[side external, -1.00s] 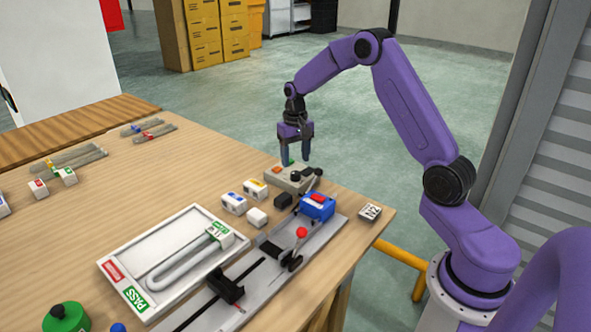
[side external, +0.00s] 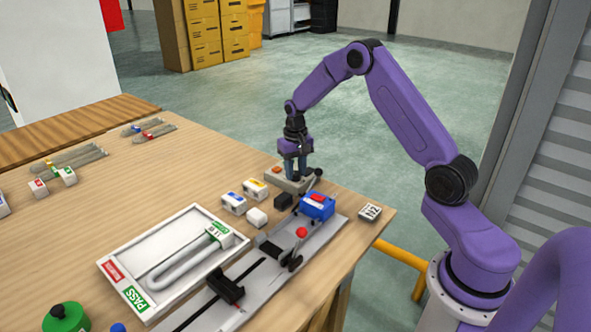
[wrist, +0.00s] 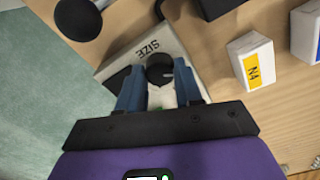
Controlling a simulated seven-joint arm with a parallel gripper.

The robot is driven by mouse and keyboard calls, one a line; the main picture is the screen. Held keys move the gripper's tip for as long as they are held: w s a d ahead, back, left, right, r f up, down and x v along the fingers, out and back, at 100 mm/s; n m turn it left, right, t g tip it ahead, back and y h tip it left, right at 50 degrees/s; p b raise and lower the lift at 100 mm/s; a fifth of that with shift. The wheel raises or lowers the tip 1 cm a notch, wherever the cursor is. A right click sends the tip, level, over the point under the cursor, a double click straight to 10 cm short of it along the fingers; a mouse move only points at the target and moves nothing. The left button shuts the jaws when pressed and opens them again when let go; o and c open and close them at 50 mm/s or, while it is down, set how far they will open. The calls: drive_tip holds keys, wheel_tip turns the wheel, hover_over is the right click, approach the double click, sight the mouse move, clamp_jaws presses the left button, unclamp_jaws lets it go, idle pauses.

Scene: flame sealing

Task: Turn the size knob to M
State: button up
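The size knob (wrist: 159,70) is a small round dark knob on a light box (wrist: 112,67) marked SIZE. My gripper (wrist: 158,67) points down at it, with one blue finger on each side of the knob. The fingers stand apart, and a small gap shows beside the knob; firm contact cannot be made out. In the side view, my gripper (side external: 297,177) is low over the box (side external: 277,180), and its fingers hide the knob. The knob's pointer and the size letters are not readable.
A black round-ended lever (wrist: 78,17) stands beside the box. White blocks (side external: 233,203) and a blue unit (side external: 318,206) on a grey sealing rail sit close by. A white tray (side external: 120,252) lies further left. The table edge is just behind the box.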

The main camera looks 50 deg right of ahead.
sight(295, 173)
drive_tip(key=m, duration=0.5)
drive_tip(key=shift+m, duration=0.3)
drive_tip(key=m, duration=0.6)
idle(0.6)
drive_tip(key=shift+r, duration=0.1)
drive_tip(key=o, duration=1)
drive_tip(key=shift+o, duration=0.2)
wheel_tip(295, 173, up, 17)
drive_tip(key=shift+r, duration=0.2)
